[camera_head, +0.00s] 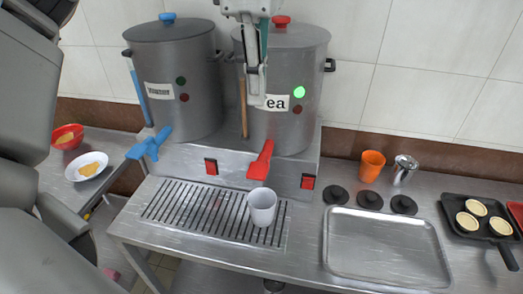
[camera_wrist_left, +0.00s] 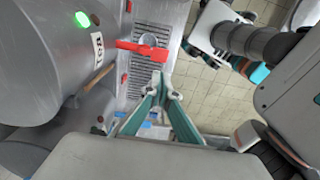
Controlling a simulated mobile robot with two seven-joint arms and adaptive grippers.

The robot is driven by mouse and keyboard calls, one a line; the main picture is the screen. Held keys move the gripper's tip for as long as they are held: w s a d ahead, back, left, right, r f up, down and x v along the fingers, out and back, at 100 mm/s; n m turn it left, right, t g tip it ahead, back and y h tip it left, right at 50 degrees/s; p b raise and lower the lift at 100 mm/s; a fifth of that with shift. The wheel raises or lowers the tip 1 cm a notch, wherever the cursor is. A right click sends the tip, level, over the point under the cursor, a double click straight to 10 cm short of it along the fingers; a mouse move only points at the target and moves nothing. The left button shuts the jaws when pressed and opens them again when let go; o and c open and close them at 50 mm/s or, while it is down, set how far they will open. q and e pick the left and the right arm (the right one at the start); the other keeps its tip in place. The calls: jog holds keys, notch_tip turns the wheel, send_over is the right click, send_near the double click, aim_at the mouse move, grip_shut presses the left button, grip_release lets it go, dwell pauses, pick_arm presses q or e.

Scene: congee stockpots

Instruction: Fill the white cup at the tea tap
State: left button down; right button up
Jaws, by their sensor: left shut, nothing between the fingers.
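The white cup (camera_head: 262,208) stands upright on the drip grate, in front of and below the red tap (camera_head: 260,162) of the tea pot (camera_head: 283,75). I cannot tell what is inside it, and no stream shows. In the left wrist view the cup (camera_wrist_left: 148,40) is partly hidden behind the red tap (camera_wrist_left: 140,47). My left gripper (camera_head: 256,102) hangs before the tea pot, above the red tap and apart from the cup. Its fingers are shut and empty in the left wrist view (camera_wrist_left: 160,84). A possible right gripper (camera_wrist_left: 200,45) shows there, its jaws unclear.
The water pot (camera_head: 172,82) with a blue tap (camera_head: 150,143) stands left. The tea pot's green light (camera_head: 299,92) is lit. Right are an orange cup (camera_head: 372,165), a metal cup (camera_head: 404,168), black discs (camera_head: 370,200), an empty tray (camera_head: 385,250) and a pan (camera_head: 482,218).

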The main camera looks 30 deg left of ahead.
aim_at(257, 170)
pick_arm(q)
notch_tip(257, 170, down, 14)
jog(key=shift+b, duration=0.35)
dwell(0.4)
jog(key=shift+f, duration=0.1)
jog(key=shift+s+f, duration=0.1)
jog(key=shift+s+t+b, duration=0.1)
jog(key=shift+t+b, duration=0.2)
jog(key=shift+b, duration=0.1)
